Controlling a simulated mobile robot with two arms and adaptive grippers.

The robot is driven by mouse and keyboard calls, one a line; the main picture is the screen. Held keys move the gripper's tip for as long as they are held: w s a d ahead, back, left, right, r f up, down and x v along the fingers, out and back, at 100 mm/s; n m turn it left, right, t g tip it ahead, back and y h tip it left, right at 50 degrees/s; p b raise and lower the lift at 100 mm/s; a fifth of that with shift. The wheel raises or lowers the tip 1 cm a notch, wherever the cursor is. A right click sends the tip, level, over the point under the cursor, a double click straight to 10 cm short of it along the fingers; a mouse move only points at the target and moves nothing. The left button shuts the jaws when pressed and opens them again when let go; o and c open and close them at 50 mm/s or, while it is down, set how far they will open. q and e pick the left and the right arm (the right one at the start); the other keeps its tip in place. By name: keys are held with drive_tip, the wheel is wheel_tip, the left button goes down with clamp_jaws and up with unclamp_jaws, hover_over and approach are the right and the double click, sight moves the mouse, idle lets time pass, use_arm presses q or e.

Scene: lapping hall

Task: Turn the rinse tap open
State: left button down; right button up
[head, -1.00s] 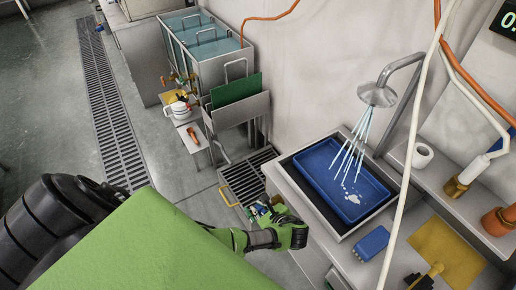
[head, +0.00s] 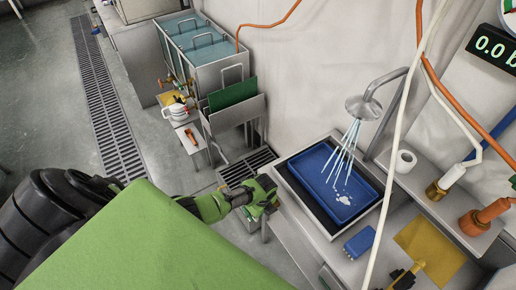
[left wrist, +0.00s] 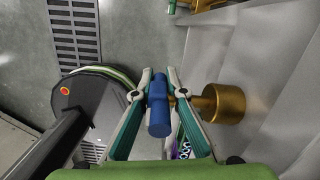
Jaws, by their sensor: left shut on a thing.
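The rinse tap shows in the left wrist view as a blue handle (left wrist: 159,103) on a brass body (left wrist: 225,104) beside a pale panel. My left gripper (left wrist: 160,76) is shut on the blue handle, one finger on each side. In the head view, my left gripper (head: 264,196) is at the left front edge of the sink counter, and it hides the tap there. Water streams from the shower head (head: 362,107) into the blue tray (head: 318,185). My right gripper is not in view.
A blue block (head: 360,243) and a yellow sheet (head: 430,250) lie on the counter. A white cable (head: 398,130) hangs across the view. A floor grate (head: 240,168) is behind the gripper. Tanks (head: 208,60) and a green panel (head: 233,92) stand further back.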

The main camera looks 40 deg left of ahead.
use_arm(q)
drive_tip(key=shift+d, duration=0.1)
idle(0.3)
drive_tip(key=c, duration=2)
unclamp_jaws()
drive_tip(key=r, duration=1.2)
drive_tip(key=shift+s+d, duration=0.15)
drive_tip(key=shift+d, duration=0.2)
